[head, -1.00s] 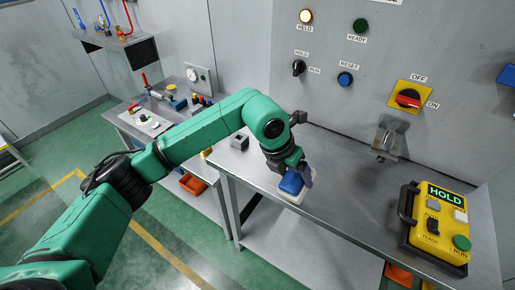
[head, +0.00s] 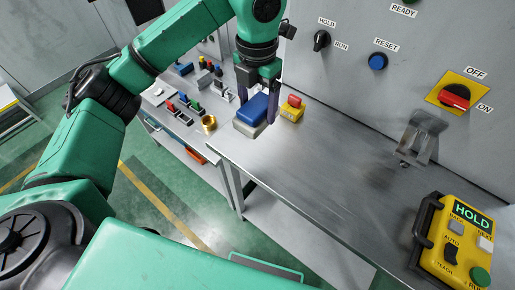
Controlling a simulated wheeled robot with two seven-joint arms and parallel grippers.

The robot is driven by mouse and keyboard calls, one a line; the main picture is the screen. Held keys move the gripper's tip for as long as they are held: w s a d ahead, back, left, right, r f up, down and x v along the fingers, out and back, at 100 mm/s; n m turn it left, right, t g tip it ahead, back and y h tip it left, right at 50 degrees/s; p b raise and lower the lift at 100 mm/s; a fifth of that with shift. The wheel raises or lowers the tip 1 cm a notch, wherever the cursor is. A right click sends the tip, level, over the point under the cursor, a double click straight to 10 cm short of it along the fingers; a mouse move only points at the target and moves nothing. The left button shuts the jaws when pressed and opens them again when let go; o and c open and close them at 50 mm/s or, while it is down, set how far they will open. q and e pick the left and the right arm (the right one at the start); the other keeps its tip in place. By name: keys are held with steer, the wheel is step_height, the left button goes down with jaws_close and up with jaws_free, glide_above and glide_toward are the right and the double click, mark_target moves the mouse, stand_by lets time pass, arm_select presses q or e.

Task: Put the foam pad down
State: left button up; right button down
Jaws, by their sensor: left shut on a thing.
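The foam pad (head: 254,108) is blue on top with a pale grey lower layer. It is at the far left end of the steel bench in the head view. My left gripper (head: 258,98) points down and is shut on the pad, with a finger at each side. I cannot tell whether the pad's underside touches the bench top or is just above it. My right gripper is not in view.
A yellow box with a red button (head: 292,108) stands close to the right of the pad. A brass ring (head: 208,124) and small parts lie on the side bench. The steel bench top (head: 310,170) is clear up to the yellow HOLD pendant (head: 458,240). A metal bracket (head: 420,138) juts from the wall.

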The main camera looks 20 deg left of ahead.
arm_select(q)
step_height(320, 180, down, 16)
steer(key=p, duration=0.4)
steer(key=shift+r+p, duration=0.1)
steer(key=shift+p, duration=0.2)
steer(key=shift+c, duration=0.6)
steer(key=shift+s, duration=0.15)
steer(key=o, duration=1.3)
steer(key=shift+w, duration=0.2)
steer(key=shift+f, duration=0.2)
step_height(320, 180, up, 4)
steer(key=b, duration=0.4)
steer(key=shift+s+d+r+b, duration=0.1)
steer(key=shift+r+b, duration=0.1)
steer(key=shift+b, duration=0.15)
step_height(320, 180, up, 10)
steer(key=shift+s+r+b, duration=0.1)
steer(key=shift+b, duration=1)
